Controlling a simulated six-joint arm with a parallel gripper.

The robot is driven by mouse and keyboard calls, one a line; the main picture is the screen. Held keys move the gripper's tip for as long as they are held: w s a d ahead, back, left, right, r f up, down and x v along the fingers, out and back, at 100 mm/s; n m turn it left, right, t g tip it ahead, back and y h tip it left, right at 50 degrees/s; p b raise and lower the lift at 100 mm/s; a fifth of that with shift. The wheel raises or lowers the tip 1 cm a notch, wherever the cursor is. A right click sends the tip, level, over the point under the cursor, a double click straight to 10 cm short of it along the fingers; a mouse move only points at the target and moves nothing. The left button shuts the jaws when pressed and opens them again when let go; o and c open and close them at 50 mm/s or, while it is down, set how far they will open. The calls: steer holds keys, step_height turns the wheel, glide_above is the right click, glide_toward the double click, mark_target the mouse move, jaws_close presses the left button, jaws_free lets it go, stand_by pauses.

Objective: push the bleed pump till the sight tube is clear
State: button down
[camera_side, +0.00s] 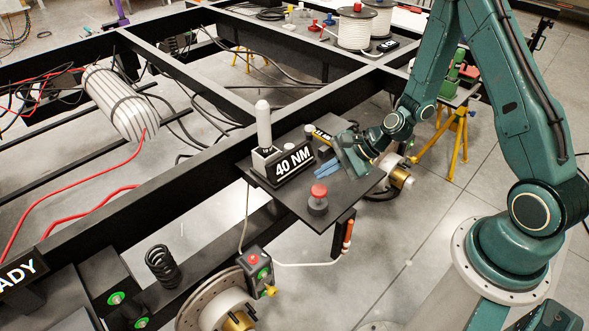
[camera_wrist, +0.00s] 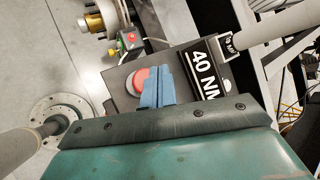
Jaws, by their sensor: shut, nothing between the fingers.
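The bleed pump (camera_side: 319,193) is a dark round body with a red domed button, upright on a black plate (camera_side: 283,200). The sight tube (camera_side: 348,232) is a thin upright tube on a dark holder below the plate's front right edge; it looks orange-red. A pale hose leads from it to the left. My gripper (camera_side: 325,168) has blue fingers, shut and empty, behind the pump and apart from it in the side view. In the wrist view the fingers (camera_wrist: 160,83) overlap the right side of the pump's red button (camera_wrist: 139,82). The sight tube is not distinguishable there.
A "40 NM" display (camera_side: 292,164) with a pale upright cylinder (camera_side: 263,125) stands left of my fingers. A small yellow-marked block (camera_side: 320,136) is behind them. Below the plate sits a grey box with a red knob (camera_side: 257,268), beside a brake disc (camera_side: 210,300).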

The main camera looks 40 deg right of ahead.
mark_target(319, 189)
steer(key=shift+f, duration=1.2)
steer(key=shift+f, duration=1.7)
stand_by(3.4)
steer(key=shift+r, duration=1.7)
steer(key=shift+r, duration=0.1)
